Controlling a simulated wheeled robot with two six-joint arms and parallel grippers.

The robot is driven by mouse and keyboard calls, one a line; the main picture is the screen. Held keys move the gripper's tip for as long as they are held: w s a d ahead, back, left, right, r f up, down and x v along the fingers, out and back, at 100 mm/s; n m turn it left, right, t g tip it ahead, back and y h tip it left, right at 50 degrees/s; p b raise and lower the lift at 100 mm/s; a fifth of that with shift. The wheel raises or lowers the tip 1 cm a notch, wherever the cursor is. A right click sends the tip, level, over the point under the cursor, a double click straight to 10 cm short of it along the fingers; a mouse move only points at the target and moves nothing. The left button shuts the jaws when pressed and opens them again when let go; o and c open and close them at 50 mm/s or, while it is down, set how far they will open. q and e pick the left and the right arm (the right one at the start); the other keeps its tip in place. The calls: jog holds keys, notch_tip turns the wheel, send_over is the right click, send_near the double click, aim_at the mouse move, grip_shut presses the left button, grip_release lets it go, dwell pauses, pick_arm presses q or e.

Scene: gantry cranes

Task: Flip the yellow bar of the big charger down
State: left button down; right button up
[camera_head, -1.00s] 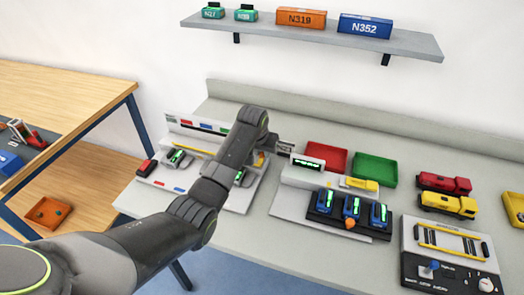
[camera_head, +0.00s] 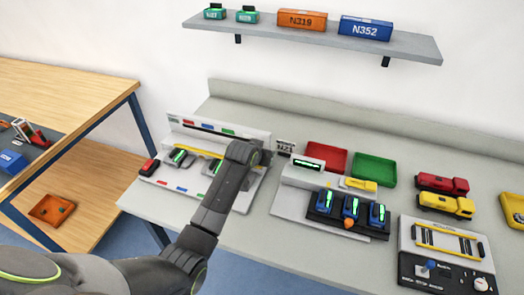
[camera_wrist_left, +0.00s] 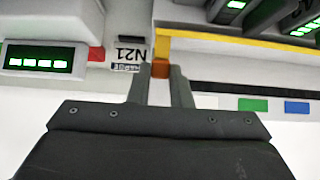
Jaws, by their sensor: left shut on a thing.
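The big charger (camera_head: 215,132) stands at the left of the bench, a grey station with green-lit packs in its bays. Its long yellow bar (camera_head: 200,152) runs across the front above the packs; it also shows in the left wrist view (camera_wrist_left: 245,45). The bar's end turns toward my left gripper (camera_wrist_left: 160,85) and carries an orange grip (camera_wrist_left: 160,70). My left gripper is shut on this orange grip, between its fingertips. In the head view my wrist hides the fingers and the right end of the bar. My right gripper is out of view.
A shelf (camera_head: 290,36) hangs above. The bench's front left is clear.

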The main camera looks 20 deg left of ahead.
pick_arm(q)
jog(key=t+b, duration=0.1)
jog(key=s+t+b, duration=0.1)
jog(key=shift+s+f+t, duration=0.15)
jog(key=shift+f+t, duration=0.15)
jog(key=shift+t, duration=0.1)
jog(key=shift+s+t+b, duration=0.4)
jog(key=shift+t+b, duration=0.6)
jog(key=shift+b, duration=0.05)
jog(key=shift+s+r+t+b, duration=0.1)
jog(key=shift+s+t+b, duration=0.15)
jog(key=shift+t+b, duration=0.5)
jog(key=c, duration=1.3)
grip_release()
jog(key=b+v, duration=0.2)
jog(key=v, duration=1.5)
jog(key=shift+s+a, duration=0.1)
jog(key=shift+s, duration=0.1)
